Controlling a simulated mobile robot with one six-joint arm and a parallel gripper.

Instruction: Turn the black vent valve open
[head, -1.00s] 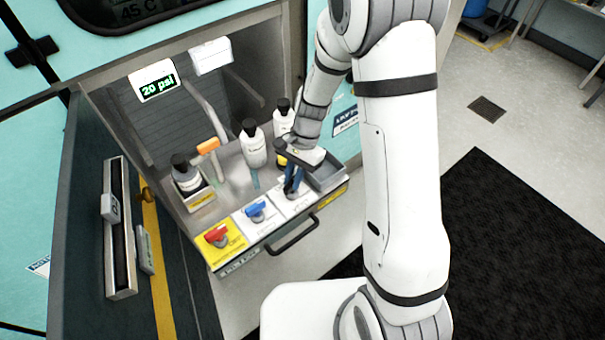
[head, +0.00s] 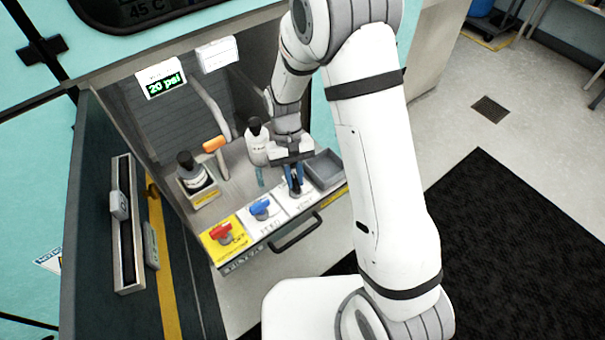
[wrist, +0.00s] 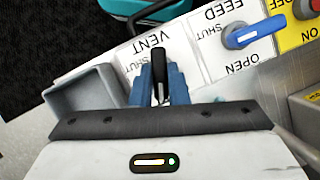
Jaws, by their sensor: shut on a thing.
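The black vent valve handle (wrist: 159,68) stands on the white panel marked VENT (wrist: 118,54), with SHUT printed at its left in the wrist view. My gripper (wrist: 160,88) is shut on the handle, one blue finger on each side. The handle's tip points up in the wrist view, towards the word VENT. The panel's OPEN mark is hidden behind my gripper. In the head view my gripper (head: 294,180) comes down onto the valve from above, and the handle is mostly covered by the fingers.
A grey tray (head: 324,168) is close on the right. Bottles (head: 257,142) stand behind. A display (head: 163,85) reads 20 psi.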

